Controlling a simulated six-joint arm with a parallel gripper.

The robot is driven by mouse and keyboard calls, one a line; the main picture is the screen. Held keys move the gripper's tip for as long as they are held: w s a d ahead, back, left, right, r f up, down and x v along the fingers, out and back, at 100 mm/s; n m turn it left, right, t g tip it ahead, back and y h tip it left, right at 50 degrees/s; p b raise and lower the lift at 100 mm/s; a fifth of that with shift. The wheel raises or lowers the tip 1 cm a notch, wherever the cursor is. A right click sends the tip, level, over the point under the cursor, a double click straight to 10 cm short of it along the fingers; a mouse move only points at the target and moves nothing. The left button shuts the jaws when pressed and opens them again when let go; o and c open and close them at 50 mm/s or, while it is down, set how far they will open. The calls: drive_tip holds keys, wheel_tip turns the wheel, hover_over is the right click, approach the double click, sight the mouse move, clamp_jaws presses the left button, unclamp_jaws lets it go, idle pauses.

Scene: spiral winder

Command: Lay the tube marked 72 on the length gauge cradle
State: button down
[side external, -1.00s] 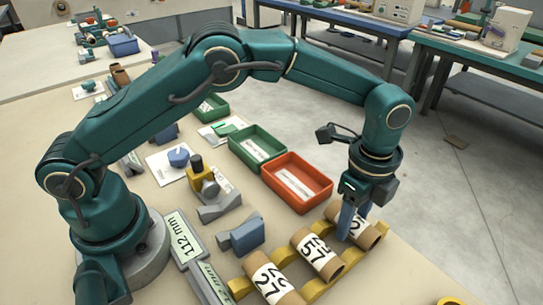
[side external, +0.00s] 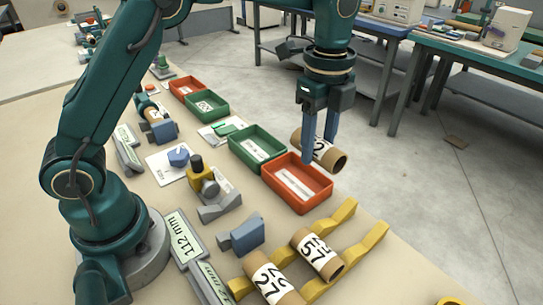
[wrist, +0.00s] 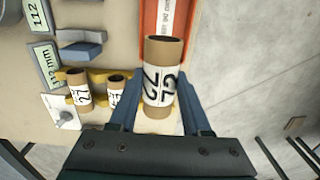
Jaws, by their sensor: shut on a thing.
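My gripper (side external: 320,150) is shut on a brown cardboard tube (side external: 325,155) with a white label. It holds the tube in the air near the orange bin. In the wrist view the held tube (wrist: 160,80) lies between the blue fingers (wrist: 155,103), and its label appears to read 72; in the side view only a 2 shows clearly. A blue-grey block with a slanted face (side external: 242,236), perhaps the length gauge cradle, stands empty beside a display reading 112 mm (side external: 185,238). The block also shows in the wrist view (wrist: 80,48), left of the held tube.
Tubes marked 57 (side external: 317,254) and 27 (side external: 272,280) rest on a yellow two-rail rack (side external: 358,243), whose far end is empty. The orange bin (side external: 298,182) and green bin (side external: 257,147) stand behind. A grey and yellow fixture (side external: 205,185) stands left of the bins.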

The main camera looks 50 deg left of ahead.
drive_tip(key=shift+a+r, duration=0.4)
drive_tip(key=shift+a, duration=0.25)
drive_tip(key=shift+a+f+m, duration=0.1)
drive_tip(key=shift+a+m, duration=0.05)
drive_tip(key=shift+m, duration=0.35)
drive_tip(key=shift+s+f+m, duration=0.2)
drive_tip(key=shift+s+m, duration=0.1)
drive_tip(key=shift+s, duration=0.05)
drive_tip(key=s+a+r+n, duration=0.1)
drive_tip(key=s+a+r, duration=0.1)
drive_tip(key=s+a, duration=1.45)
drive_tip(key=shift+n, duration=0.3)
drive_tip(key=shift+w+d+f, duration=0.35)
drive_tip(key=shift+d+f, duration=1.5)
drive_tip(key=shift+d, duration=0.25)
drive_tip(key=shift+w+d+f, duration=0.3)
drive_tip(key=shift+d+f, duration=1.5)
drive_tip(key=shift+d, duration=0.3)
drive_tip(key=shift+w+d+f, duration=0.35)
drive_tip(key=shift+d+f, duration=1.5)
drive_tip(key=shift+d, duration=0.25)
drive_tip(key=shift+f, duration=0.1)
drive_tip(key=shift+f, duration=0.4)
